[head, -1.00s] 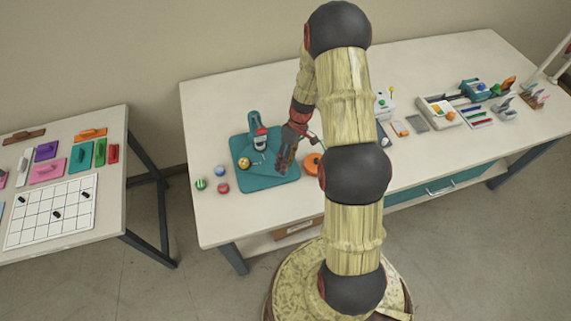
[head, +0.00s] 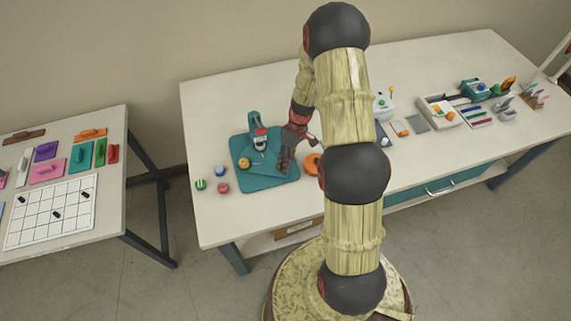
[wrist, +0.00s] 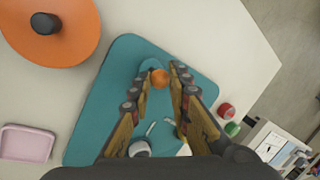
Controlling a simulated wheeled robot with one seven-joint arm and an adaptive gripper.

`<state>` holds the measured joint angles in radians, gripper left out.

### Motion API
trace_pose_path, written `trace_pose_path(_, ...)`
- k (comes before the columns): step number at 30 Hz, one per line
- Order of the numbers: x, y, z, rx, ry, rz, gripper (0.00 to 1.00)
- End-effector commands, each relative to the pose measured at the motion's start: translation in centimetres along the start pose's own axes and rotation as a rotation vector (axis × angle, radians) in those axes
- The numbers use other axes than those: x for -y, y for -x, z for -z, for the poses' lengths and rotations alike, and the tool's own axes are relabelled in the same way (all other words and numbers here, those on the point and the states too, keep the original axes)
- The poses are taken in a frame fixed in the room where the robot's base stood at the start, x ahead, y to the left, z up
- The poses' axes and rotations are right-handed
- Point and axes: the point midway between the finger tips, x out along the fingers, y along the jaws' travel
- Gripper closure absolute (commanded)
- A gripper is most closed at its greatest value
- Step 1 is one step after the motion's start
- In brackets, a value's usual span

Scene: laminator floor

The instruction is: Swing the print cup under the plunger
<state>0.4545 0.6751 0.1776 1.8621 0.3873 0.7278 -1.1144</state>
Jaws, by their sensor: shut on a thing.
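The teal printer (head: 257,125) stands on a teal base plate (head: 268,184), with a white and red part, seemingly the plunger, at its front. A yellow round piece (head: 244,163) sits at the left of the plate; I cannot tell if it is the print cup. My gripper (head: 283,168) is low over the plate's right side. In the wrist view, my gripper (wrist: 158,74) is shut on an orange knob (wrist: 159,79) on a teal arm. The fingers hide much of the printer there; a white rounded part (wrist: 140,149) shows between them.
An orange disc (wrist: 48,45) with a dark knob lies close beside the plate. A pink tray (wrist: 28,143) shows in the wrist view.

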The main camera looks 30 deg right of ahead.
Motion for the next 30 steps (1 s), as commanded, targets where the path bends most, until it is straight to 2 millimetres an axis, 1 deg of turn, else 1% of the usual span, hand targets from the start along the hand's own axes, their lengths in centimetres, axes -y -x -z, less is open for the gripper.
trace_pose_path(20,0.00,0.00,0.01,-0.002,-0.004,0.000,1.00)
trace_pose_path(30,0.25,-0.18,-0.03,-0.029,-0.072,-0.001,1.00)
